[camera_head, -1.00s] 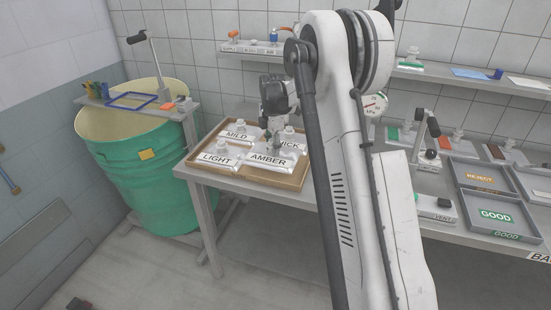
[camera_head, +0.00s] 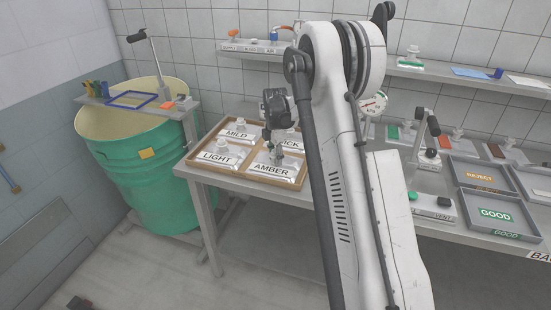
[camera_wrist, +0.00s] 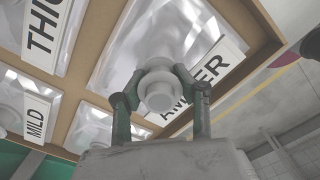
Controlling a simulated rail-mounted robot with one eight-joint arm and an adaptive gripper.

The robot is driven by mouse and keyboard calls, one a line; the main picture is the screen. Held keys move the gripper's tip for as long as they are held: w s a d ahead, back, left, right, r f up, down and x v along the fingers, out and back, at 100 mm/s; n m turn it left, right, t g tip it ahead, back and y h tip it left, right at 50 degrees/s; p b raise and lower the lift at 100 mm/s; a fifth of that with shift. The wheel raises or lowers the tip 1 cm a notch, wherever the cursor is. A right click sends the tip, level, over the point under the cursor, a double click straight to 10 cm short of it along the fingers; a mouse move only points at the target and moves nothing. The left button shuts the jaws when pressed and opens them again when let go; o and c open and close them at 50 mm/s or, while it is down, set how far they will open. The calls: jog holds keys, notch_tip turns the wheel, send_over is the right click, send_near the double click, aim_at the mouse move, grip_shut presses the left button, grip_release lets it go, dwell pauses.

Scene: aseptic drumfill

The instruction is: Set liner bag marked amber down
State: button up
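The liner bag marked amber (camera_head: 268,169) is a clear-silver pouch with a pale spout. It is in the front right compartment of the wooden tray (camera_head: 237,179), lying about flat; I cannot tell whether it rests fully on the tray floor. My gripper (camera_head: 276,153) is above it, pointing down. In the wrist view the gripper's green-tipped fingers (camera_wrist: 158,82) are closed around the spout of the amber bag (camera_wrist: 160,35), one on each side. Part of the AMBER label is hidden behind a finger there.
Bags marked mild (camera_head: 236,134), thick (camera_head: 291,144) and light (camera_head: 216,159) lie in the other compartments. The tray stands at the left end of the bench, beside the green drum (camera_head: 140,185). A gauge (camera_head: 373,103) and grey trays marked reject and good (camera_head: 497,215) are farther right.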

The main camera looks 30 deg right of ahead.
aim_at(275, 151)
jog(key=o, duration=0.4)
jog(key=shift+r, duration=0.1)
notch_tip(275, 151, up, 11)
jog(key=shift+r, duration=0.15)
jog(key=shift+s+a+r, duration=0.1)
jog(key=shift+r, duration=0.5)
jog(key=s+a+r+m+t, duration=0.2)
jog(key=s+a+r+m, duration=0.2)
jog(key=s+a+r, duration=0.3)
jog(key=s+a+r+m+t, duration=0.1)
jog(key=s+a+r+m, duration=0.4)
jog(key=s, duration=0.5)
jog(key=s+a+f+m+t, duration=0.2)
jog(key=s+a+m, duration=0.2)
jog(key=s, duration=0.6)
jog(key=s+a+f+m+t, duration=0.2)
jog(key=s+a+m, duration=0.2)
jog(key=s, duration=0.7)
jog(key=shift+s+a+m, duration=0.15)
jog(key=shift+a+m, duration=0.15)
jog(key=shift+a, duration=0.45)
